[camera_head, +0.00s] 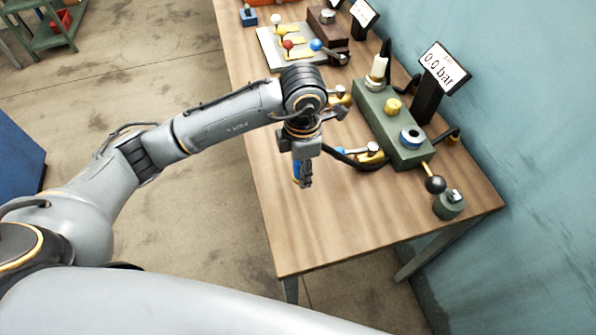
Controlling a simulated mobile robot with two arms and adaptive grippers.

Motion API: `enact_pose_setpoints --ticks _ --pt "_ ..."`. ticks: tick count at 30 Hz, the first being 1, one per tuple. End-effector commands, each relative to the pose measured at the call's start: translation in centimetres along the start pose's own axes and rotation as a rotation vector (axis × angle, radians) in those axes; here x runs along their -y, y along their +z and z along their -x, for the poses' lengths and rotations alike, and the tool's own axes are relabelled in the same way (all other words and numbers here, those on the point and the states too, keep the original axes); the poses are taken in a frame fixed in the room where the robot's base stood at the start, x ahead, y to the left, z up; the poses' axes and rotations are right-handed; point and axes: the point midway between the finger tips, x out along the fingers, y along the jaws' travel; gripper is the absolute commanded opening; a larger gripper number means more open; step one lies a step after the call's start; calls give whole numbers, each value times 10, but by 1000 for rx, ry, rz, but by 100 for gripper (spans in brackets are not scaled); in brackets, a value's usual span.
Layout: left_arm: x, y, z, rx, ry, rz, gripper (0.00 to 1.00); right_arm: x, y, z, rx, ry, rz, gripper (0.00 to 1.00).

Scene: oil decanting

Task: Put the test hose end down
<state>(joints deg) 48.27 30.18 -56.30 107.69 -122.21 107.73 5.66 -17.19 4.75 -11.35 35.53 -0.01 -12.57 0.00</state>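My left gripper (303,183) points down over the near part of the wooden table, left of the green test block. The black test hose (352,163) curves from behind the gripper to the right, towards the green block (398,130). The fingers hide much of the hose end, and I cannot tell how far it is above the table. My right gripper is not in view.
Brass fittings (371,152) lie beside the green block. A display (444,68) reading 0.0 bar stands behind it, and a black ball lever (435,184) and small green cylinder (449,205) are at its near end. The table's (310,235) near left part is clear. A tray (268,50) is farther back.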

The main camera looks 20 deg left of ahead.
Motion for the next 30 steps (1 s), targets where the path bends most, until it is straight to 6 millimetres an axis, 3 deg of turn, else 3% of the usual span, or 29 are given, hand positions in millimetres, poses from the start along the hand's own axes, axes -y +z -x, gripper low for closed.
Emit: enact_pose_setpoints --ticks 7,13,30 --pt "-14 -6 -18 -4 -2 3 0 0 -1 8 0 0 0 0" --pt "-12 -5 -43 0 -2 -1 0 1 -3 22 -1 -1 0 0" --pt "-12 -4 -55 1 0 -1 0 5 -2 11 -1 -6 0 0"
